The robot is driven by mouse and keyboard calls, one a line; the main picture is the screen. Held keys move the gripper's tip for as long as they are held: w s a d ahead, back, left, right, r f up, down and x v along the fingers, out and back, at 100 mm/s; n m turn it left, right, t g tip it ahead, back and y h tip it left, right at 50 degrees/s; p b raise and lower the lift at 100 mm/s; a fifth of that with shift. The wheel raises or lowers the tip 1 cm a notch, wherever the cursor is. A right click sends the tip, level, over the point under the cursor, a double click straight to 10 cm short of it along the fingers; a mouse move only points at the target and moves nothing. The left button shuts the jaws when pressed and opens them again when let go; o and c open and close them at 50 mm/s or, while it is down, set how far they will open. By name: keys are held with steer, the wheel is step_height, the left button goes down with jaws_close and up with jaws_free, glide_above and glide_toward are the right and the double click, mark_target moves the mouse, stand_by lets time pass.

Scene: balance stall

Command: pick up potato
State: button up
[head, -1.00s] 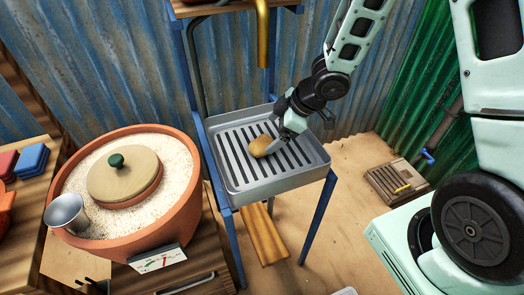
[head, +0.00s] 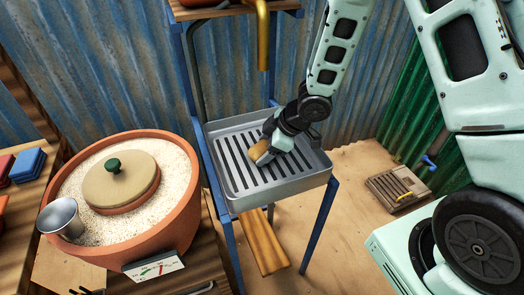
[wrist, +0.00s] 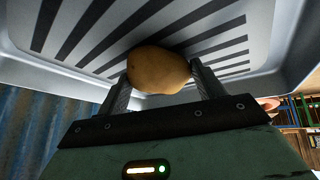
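The potato (head: 259,151) is brown and rounded. It sits at the slotted grey metal tray (head: 237,180), near the middle, partly hidden by my gripper (head: 270,150) in the head view. In the wrist view the potato (wrist: 159,70) is between the two fingers of my gripper (wrist: 160,80). A finger lies against each side of it, and I see no gap on either side. The tray slats show behind it. I cannot tell whether the potato still touches the tray.
The tray has raised walls and rests on a blue-legged stand (head: 326,222). A brass spout (head: 263,40) hangs above its back. A terracotta pot (head: 188,215) with pale grain, a lid (head: 121,180) and a metal cup (head: 62,218) stands to the left. Corrugated walls (head: 110,70) close off the back.

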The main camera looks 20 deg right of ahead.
mark_target(265, 146)
steer(key=shift+c, duration=0.4)
steer(key=shift+r, duration=0.15)
step_height(265, 146, up, 7)
steer(key=p, duration=0.3)
steer(key=s+d+p, duration=0.6)
steer(key=s+d, duration=0.5)
steer(key=d, duration=0.2)
steer(key=shift+s+d, duration=0.15)
steer(key=shift+d, duration=0.1)
